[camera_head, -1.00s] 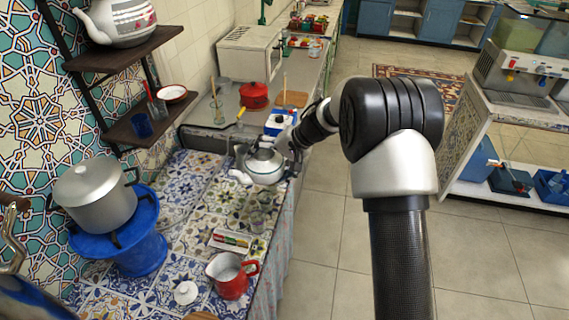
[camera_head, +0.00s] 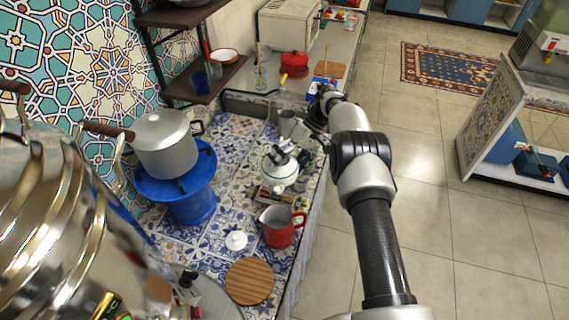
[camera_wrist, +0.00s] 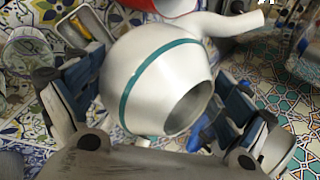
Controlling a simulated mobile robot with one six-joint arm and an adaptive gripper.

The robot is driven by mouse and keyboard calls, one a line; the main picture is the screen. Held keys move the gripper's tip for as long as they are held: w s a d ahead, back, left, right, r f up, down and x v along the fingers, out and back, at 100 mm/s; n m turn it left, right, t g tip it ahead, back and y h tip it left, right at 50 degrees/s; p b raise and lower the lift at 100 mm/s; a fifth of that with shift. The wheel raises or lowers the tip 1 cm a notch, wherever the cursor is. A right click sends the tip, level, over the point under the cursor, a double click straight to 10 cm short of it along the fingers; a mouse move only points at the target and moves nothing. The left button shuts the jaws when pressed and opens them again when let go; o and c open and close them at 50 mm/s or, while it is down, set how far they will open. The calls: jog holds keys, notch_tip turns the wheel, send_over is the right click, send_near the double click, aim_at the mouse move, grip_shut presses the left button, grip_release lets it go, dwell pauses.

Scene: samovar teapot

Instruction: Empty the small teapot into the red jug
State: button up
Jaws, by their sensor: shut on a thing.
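The small teapot (camera_head: 279,172) is white with a teal stripe. My gripper (camera_head: 284,153) is shut on it, just behind the red jug (camera_head: 279,232) in the head view. In the wrist view the teapot (camera_wrist: 140,65) sits between the two fingers of my gripper (camera_wrist: 155,100), its round mouth open towards the camera and its spout towards the upper right. The red jug stands upright on the tiled counter, its pale inside showing. A red edge at the top of the wrist view may be the jug. The teapot's contents cannot be seen.
A white lid (camera_head: 236,240) and a round wooden board (camera_head: 250,281) lie left of the jug. A grey pot (camera_head: 165,146) stands on a blue stove (camera_head: 190,197) further left. A large shiny samovar (camera_head: 60,220) fills the near left. A red pot (camera_head: 294,65) stands at the back.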

jog(key=shift+w+p, duration=0.1)
jog(key=shift+p, duration=0.45)
notch_tip(320, 180, down, 2)
jog(key=t+p, duration=0.1)
jog(key=p, duration=0.4)
jog(key=shift+w+n+t, duration=0.1)
jog(key=shift+n+t, duration=0.2)
jog(key=shift+t, duration=0.1)
jog(key=shift+r+p, duration=0.25)
jog(key=shift+p, duration=0.55)
notch_tip(320, 180, up, 2)
jog(key=t+p, duration=0.2)
jog(key=p, duration=0.5)
jog(key=shift+n+h, duration=0.3)
jog(key=shift+r+t+p, duration=0.35)
jog(key=shift+t+p, duration=0.05)
jog(key=shift+p, duration=0.85)
jog(key=shift+s+r+t+p, duration=0.2)
jog(key=shift+r+t+p, duration=0.2)
jog(key=shift+p, duration=0.4)
jog(key=shift+r+n, duration=0.25)
jog(key=shift+n, duration=0.05)
jog(key=shift+s+r+t+b, duration=0.15)
jog(key=shift+t+b, duration=0.45)
jog(key=shift+b, duration=0.25)
jog(key=shift+b, duration=0.3)
